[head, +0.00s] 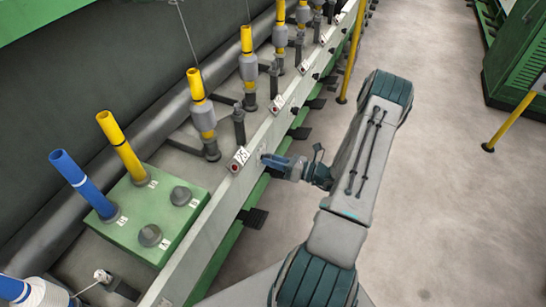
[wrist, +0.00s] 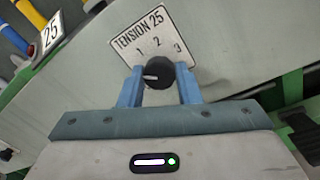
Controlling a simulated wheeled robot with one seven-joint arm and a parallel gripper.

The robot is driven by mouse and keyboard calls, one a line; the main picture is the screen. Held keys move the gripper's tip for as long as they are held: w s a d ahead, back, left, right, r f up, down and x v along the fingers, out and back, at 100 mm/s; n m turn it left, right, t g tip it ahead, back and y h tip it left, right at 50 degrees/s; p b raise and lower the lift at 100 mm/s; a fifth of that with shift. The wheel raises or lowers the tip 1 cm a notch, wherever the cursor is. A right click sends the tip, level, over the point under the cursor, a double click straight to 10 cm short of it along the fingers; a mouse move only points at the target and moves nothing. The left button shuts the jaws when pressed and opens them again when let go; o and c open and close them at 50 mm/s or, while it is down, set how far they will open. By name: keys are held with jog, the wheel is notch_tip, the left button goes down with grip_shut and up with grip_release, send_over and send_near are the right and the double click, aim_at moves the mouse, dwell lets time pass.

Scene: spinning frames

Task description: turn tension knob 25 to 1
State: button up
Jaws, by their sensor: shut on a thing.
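The black tension knob (wrist: 159,75) sits below a white plate (wrist: 154,34) reading TENSION 25 with 1, 2 and 3. A white mark on the knob's face points left in the wrist view, on the side of the 1. My gripper (wrist: 160,84) has one blue finger on each side of the knob and is shut on it. In the head view my gripper (head: 268,159) meets the pale rail (head: 225,200) just right of the white 25 label (head: 241,156). The knob is not clearly visible there.
A green box (head: 150,215) with blue and yellow bobbins stands left of the label. More yellow bobbins (head: 247,55) line the frame behind. Black pedals (head: 254,217) stick out below the rail. A yellow post (head: 350,60) stands farther along. The floor at right is open.

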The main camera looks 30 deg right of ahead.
jog(key=m+p, duration=0.2)
jog(key=m, duration=0.3)
jog(key=shift+m, duration=0.4)
dwell(0.3)
jog(key=o, duration=1)
jog(key=shift+c, duration=0.2)
jog(key=v, duration=1.4)
jog(key=shift+a+f, duration=0.15)
jog(key=shift+f, duration=0.05)
jog(key=shift+r+p, duration=0.1)
jog(key=shift+p, duration=0.2)
